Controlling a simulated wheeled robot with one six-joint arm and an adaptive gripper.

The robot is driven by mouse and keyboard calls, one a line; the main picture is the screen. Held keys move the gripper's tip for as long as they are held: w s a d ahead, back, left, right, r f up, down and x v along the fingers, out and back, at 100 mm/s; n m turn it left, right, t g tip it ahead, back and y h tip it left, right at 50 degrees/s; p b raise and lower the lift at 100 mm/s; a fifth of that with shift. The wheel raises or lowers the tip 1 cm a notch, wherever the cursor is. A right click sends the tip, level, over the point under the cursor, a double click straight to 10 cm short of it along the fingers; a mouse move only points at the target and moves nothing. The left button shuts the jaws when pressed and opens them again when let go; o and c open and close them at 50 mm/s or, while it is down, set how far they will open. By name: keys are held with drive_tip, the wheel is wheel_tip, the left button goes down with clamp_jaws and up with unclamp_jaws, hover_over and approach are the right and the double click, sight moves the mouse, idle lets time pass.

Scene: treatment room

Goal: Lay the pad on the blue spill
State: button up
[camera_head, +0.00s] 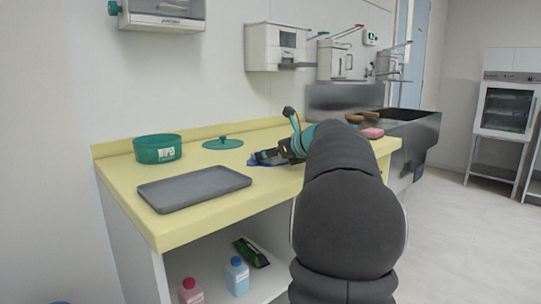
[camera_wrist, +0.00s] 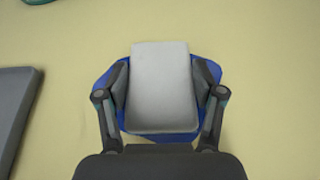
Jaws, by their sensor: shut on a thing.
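The pad (camera_wrist: 161,88) is a light grey rounded rectangle in the wrist view. My gripper (camera_wrist: 161,90) is shut on it, one finger against each long side. The blue spill (camera_wrist: 105,88) shows beneath the pad and sticks out on both sides and at the front edge. Whether the pad touches the spill or is held just above it I cannot tell. In the head view my gripper (camera_head: 278,156) is low over the yellow counter, and the spill (camera_head: 255,163) shows as a thin blue edge. My arm hides part of the counter there.
A grey tray (camera_head: 194,199) lies on the yellow counter (camera_head: 125,195) to the left. Behind it stand a green tub (camera_head: 157,149) and a flat green lid (camera_head: 223,143). A pink sponge (camera_head: 372,133) lies near the sink (camera_head: 410,124) at the right. Bottles stand on the shelf below.

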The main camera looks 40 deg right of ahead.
drive_tip(key=shift+f, duration=0.15)
drive_tip(key=o, duration=0.9)
drive_tip(key=shift+c, duration=0.2)
drive_tip(key=shift+r, duration=0.2)
drive_tip(key=v, duration=1.2)
drive_tip(key=shift+f, duration=0.1)
